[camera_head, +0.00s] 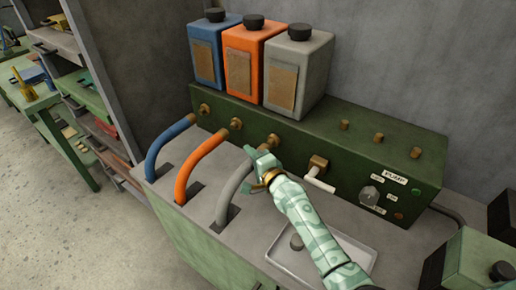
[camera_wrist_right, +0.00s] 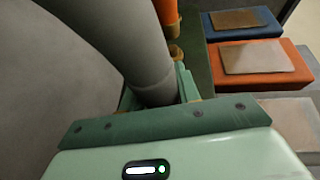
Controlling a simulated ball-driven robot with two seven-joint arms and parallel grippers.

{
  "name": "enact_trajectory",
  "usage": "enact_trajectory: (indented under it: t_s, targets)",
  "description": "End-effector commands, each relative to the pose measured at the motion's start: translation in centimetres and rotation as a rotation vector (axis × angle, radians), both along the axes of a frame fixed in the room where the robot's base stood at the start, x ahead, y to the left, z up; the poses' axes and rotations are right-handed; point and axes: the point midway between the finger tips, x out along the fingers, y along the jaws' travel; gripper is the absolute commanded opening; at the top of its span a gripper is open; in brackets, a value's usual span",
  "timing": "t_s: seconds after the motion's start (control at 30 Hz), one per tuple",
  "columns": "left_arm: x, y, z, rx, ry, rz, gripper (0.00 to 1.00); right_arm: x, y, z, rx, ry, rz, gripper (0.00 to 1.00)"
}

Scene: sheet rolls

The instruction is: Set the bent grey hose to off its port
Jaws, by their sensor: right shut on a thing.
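The bent grey hose (camera_head: 231,194) rises from a slot in the bench top and curves up to my right gripper (camera_head: 262,160). In the wrist view the thick grey hose (camera_wrist_right: 136,45) runs down between the fingers of my right gripper (camera_wrist_right: 158,98), which is shut on it. A brass port (camera_head: 273,141) on the green pump box shows just behind the gripper. The gripper hides the hose's end, so I cannot tell whether it touches the port. My left gripper is not in view.
Orange (camera_head: 197,167) and blue (camera_head: 166,145) hoses arch close to the left of the grey one. A valve with a white handle (camera_head: 319,183) juts out to the right. Blue, orange and grey canisters (camera_head: 297,70) stand on the pump box (camera_head: 345,150). A shallow tray (camera_head: 352,251) lies in front.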

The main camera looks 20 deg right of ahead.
Motion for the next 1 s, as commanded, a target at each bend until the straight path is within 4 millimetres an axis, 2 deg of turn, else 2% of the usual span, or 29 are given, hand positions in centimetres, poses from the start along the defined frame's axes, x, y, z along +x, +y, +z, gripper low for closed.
enact_trajectory:
  t_s: [0.03, 0.13, 0.4, 0.43, 0.5, 0.83, 1.0]
  targets:
    - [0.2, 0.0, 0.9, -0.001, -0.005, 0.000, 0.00, -0.7, 0.7, 0.3, -0.001, 0.005, 0.005, 0.00]
    - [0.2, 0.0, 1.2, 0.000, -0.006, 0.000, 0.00, -1.2, 1.5, 0.1, -0.001, 0.004, 0.005, 0.00]
    - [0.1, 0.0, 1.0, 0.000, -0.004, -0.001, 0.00, -1.4, 1.8, -0.3, 0.000, 0.007, 0.006, 0.00]
    - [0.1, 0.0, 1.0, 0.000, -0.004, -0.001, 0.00, -1.4, 1.8, -0.3, 0.000, 0.007, 0.006, 0.35]
    - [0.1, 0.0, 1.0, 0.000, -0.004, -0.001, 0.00, -1.4, 1.8, -0.3, 0.000, 0.007, 0.005, 0.54]
    - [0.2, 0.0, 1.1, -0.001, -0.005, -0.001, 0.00, -1.5, 1.5, -0.1, -0.001, 0.004, 0.003, 0.54]
    - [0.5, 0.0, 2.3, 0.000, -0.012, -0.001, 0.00, -3.8, 0.9, 0.5, -0.001, 0.004, 0.003, 0.54]
